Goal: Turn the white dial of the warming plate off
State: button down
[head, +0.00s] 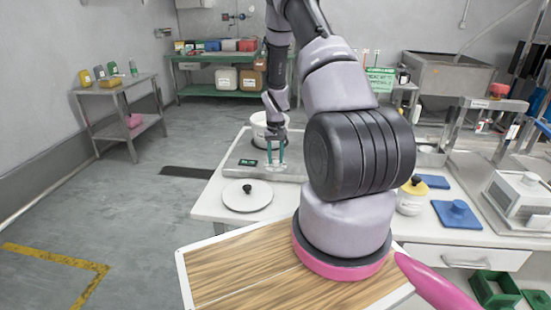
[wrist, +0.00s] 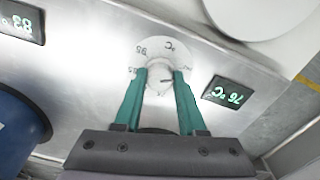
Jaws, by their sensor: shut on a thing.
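The warming plate (head: 236,163) is a metal slab on the white table, with a dark display on its front. In the wrist view its metal front face (wrist: 85,60) fills much of the picture. The white dial (wrist: 158,80) has a round marked skirt with numbers and °C. My gripper (wrist: 161,72) has its two green fingers on either side of the dial's knob, shut on it. My gripper also shows in the head view (head: 276,160), at the plate's front; the dial is too small to make out there. A green display (wrist: 228,92) reads 76 °C.
A white pot (head: 259,124) stands on the back of the plate. A white lid with a black knob (head: 247,196) lies on the table in front. A second display (wrist: 22,22) reads 83. A blue rounded thing (wrist: 18,132) is at the wrist view's lower left.

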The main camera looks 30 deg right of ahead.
aim_at(275, 159)
jog(key=shift+c, duration=2.4)
grip_release()
notch_tip(275, 159, up, 11)
